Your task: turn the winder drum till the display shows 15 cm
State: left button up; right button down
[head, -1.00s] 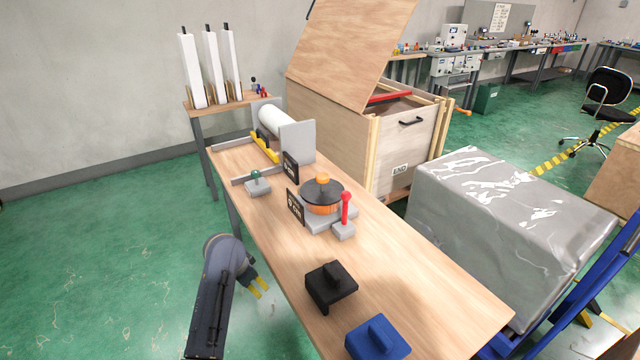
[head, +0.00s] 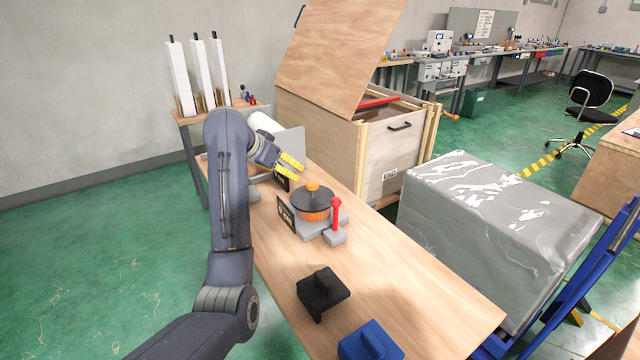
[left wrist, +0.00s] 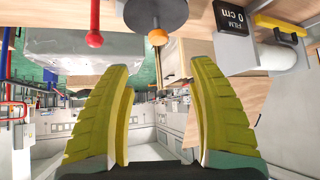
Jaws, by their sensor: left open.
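The winder drum (head: 314,213) is orange with a dark round disc and an orange knob (head: 312,186) on top. It sits on a grey base on the bench. A small dark display (head: 286,215) stands at its left; its text is too small to read surely. The knob (left wrist: 158,37) and disc (left wrist: 155,12) also show in the left wrist view. My left gripper (head: 291,163) is open and empty, above and behind the drum, apart from the knob. A second display (left wrist: 232,18), by the film roll, reads "FILM 0 cm". My right gripper is out of view.
A red-knobbed lever (head: 336,212) stands right of the drum. Black (head: 323,292) and blue (head: 370,341) blocks with grips lie nearer on the bench (head: 420,290). The film roll is partly behind my arm. An open wooden crate (head: 395,160) and a wrapped load (head: 490,220) stand right.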

aim_at(312, 182)
pick_arm(q)
jog(key=x, duration=1.7)
jog(key=shift+w+d+r, duration=0.2)
jog(key=shift+d, duration=0.2)
grip_shut()
